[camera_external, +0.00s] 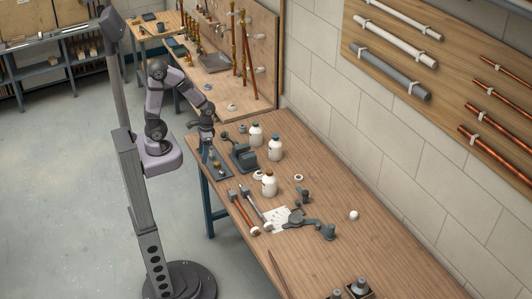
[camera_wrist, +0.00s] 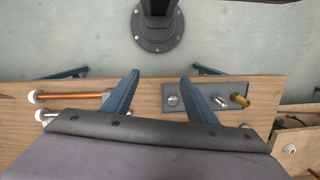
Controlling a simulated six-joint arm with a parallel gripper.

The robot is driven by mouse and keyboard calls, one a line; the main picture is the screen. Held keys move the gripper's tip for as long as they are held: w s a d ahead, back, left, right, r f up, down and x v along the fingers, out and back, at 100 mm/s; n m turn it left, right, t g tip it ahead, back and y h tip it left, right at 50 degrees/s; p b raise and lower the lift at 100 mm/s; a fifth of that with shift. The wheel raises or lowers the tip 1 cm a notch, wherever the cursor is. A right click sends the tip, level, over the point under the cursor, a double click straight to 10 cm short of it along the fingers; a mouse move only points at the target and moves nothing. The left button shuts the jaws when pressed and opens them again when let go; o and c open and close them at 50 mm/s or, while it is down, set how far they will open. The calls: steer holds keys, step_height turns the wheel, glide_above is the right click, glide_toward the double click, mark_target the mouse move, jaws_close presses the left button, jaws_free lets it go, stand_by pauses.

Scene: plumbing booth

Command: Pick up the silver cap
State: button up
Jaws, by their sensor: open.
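A silver cap (camera_wrist: 173,100), small and round, sits at the left end of a small blue-grey tray (camera_wrist: 232,88) in the wrist view. A silver fitting (camera_wrist: 220,101) and a brass fitting (camera_wrist: 240,100) lie at the tray's other end. My gripper (camera_wrist: 160,77) is open and empty, its two blue fingers spread wide. The cap shows between the fingers, nearer the right one, which hides part of the tray. In the external view my gripper (camera_external: 206,143) hangs above the tray (camera_external: 226,177) at the bench's left edge; the cap is too small to tell there.
A copper pipe (camera_wrist: 70,96) lies left of the tray in the wrist view. The bench's right side is mostly clear.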

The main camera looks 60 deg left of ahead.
steer(key=s+d+f+m+g+y+b, duration=0.2)
steer(key=s+d+f+m+g+y, duration=0.15)
steer(key=s+f+m+y, duration=0.35)
steer(key=s+a+f+m+t+y+b, duration=0.2)
steer(key=a+f+m+y+b, duration=0.15)
steer(key=f, duration=0.25)
steer(key=m+t+y+b, duration=0.2)
steer(key=m+t+b, duration=0.6)
steer(key=m+t, duration=0.65)
glide_toward(221, 173)
steer(key=shift+s+a+f+n, duration=0.1)
steer(key=shift+a+n, duration=0.05)
steer(key=shift+a, duration=0.45)
steer(key=shift+s+a+f+n, duration=0.1)
steer(key=shift+a+f+n, duration=0.05)
steer(key=shift+a, duration=0.45)
steer(key=shift+w+d+f+m+t+h, duration=0.1)
steer(key=shift+w+d+m+t+h, duration=0.3)
steer(key=shift+t, duration=0.3)
steer(key=shift+x, duration=3.65)
steer(key=shift+r, duration=0.25)
steer(key=c, duration=1.1)
